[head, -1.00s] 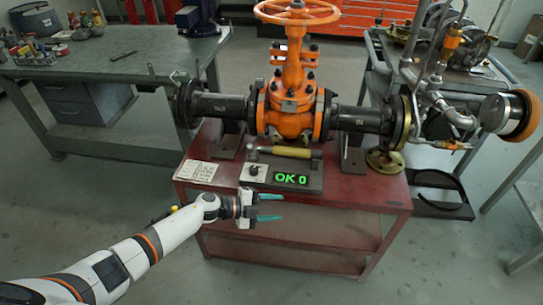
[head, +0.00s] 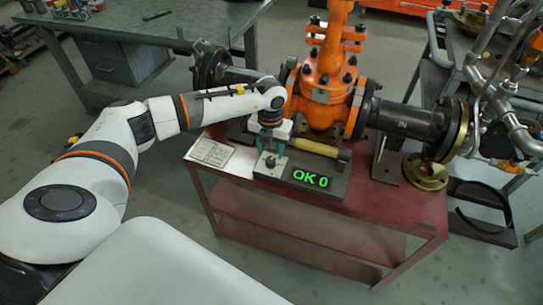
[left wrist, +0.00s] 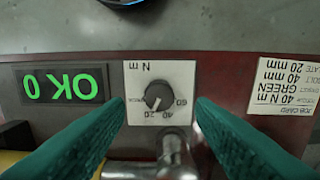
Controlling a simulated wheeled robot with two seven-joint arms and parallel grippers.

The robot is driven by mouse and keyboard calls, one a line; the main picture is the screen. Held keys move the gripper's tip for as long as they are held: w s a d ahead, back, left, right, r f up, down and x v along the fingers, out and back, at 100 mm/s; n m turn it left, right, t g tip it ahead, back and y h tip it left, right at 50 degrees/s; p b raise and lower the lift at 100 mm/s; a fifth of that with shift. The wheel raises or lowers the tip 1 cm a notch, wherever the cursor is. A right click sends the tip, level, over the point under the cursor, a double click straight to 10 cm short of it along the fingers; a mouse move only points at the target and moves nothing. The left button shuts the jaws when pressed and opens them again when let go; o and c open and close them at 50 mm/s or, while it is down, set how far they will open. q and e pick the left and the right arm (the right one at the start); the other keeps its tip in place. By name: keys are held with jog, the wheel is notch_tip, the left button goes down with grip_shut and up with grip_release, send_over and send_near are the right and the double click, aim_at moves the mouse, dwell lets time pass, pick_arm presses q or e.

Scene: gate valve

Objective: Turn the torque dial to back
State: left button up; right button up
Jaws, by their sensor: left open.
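The torque dial (left wrist: 158,95) is a round dark knob on a white plate marked N m, seen upside down in the left wrist view. Its pale pointer line faces the printed numbers, near the 20. In the head view the dial (head: 270,162) is partly hidden by my left gripper (head: 271,148). The green fingers of my left gripper (left wrist: 160,110) are open, one on each side of the dial plate's lower part, with nothing between them clearly gripped. Touch cannot be told. The tester display (head: 310,178) reads OK 0 in green. My right gripper is out of view.
A yellow-handled tool (head: 318,147) lies behind the display. The orange gate valve (head: 328,80) stands behind it, close to my left arm. A job card (head: 210,152) lies left on the red table (head: 400,215). A brass flange (head: 425,172) sits at the right.

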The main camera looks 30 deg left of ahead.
aim_at(271, 160)
pick_arm(q)
notch_tip(271, 160, down, 4)
jog(key=shift+r, duration=0.1)
jog(key=shift+f, duration=0.45)
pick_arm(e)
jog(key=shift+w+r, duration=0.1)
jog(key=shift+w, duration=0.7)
pick_arm(q)
jog(key=c, duration=1)
jog(key=shift+o, duration=0.2)
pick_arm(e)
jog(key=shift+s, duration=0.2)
